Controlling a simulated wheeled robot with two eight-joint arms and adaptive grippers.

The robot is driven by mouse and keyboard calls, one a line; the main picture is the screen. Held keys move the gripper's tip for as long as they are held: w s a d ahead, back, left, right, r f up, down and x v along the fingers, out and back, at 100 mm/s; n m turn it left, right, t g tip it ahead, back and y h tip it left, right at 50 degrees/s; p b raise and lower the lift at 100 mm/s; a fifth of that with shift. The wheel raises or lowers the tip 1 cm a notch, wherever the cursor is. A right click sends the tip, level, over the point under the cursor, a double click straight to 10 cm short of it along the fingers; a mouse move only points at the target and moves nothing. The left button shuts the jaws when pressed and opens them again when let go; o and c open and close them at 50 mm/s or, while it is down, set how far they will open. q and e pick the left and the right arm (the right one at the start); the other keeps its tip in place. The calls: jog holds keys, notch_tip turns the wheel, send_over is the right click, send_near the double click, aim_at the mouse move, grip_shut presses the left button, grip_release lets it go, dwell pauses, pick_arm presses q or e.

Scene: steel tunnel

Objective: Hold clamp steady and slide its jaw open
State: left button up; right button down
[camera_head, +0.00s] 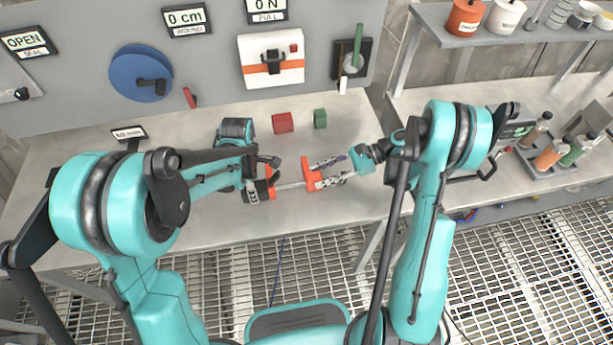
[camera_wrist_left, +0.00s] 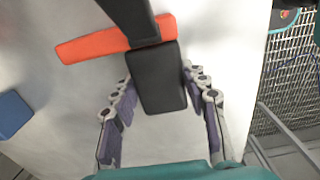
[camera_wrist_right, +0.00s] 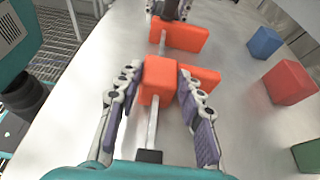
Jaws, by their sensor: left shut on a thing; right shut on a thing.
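The clamp has a steel bar (camera_head: 291,186), a black handle (camera_wrist_left: 160,78) and two orange jaws. The fixed orange jaw (camera_wrist_left: 105,43) sits beside the handle and also shows in the right wrist view (camera_wrist_right: 183,36). The sliding orange jaw (camera_head: 310,174) is on the bar, apart from the fixed one, and fills the right wrist view's middle (camera_wrist_right: 159,78). My left gripper (camera_head: 262,180) is shut on the handle, with fingers on both sides of it. My right gripper (camera_head: 322,173) is shut on the sliding jaw, its fingers either side. The clamp is over the bench; contact beneath is unclear.
A red block (camera_head: 283,123) and a green block (camera_head: 320,118) lie on the bench behind the clamp. A blue block (camera_wrist_right: 264,41) shows in the right wrist view. A panel (camera_head: 215,60) with controls stands behind. A bottle tray (camera_head: 550,158) is at right.

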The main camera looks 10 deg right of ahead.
jog(key=shift+d, duration=0.7)
jog(key=c, duration=1)
grip_release()
jog(key=shift+o, duration=0.2)
notch_tip(320, 180, up, 10)
